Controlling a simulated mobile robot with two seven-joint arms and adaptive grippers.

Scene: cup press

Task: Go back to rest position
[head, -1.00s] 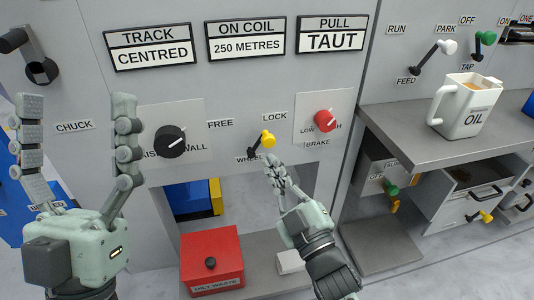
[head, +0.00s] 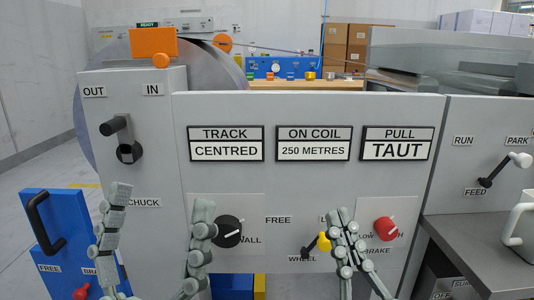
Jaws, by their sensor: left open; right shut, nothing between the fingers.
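My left gripper (head: 162,198) points up in front of the panel's left side in the head view. Its two fingers are spread wide with nothing between them, and the CHUCK label shows in the gap. My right gripper (head: 342,216) points up with its fingers together and empty. It appears between the yellow-knobbed wheel lever (head: 324,242) and the red brake knob (head: 386,229), covering part of the LOCK and LOW labels. I cannot tell its distance from the panel. Both palms are below the picture edge.
The grey panel (head: 310,185) bears signs reading CENTRED, 250 METRES and TAUT. A black dial (head: 229,231) sits beside my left gripper's right finger. A blue unit (head: 60,240) stands at left. At right, a white jug (head: 521,233) stands on a grey shelf (head: 475,245).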

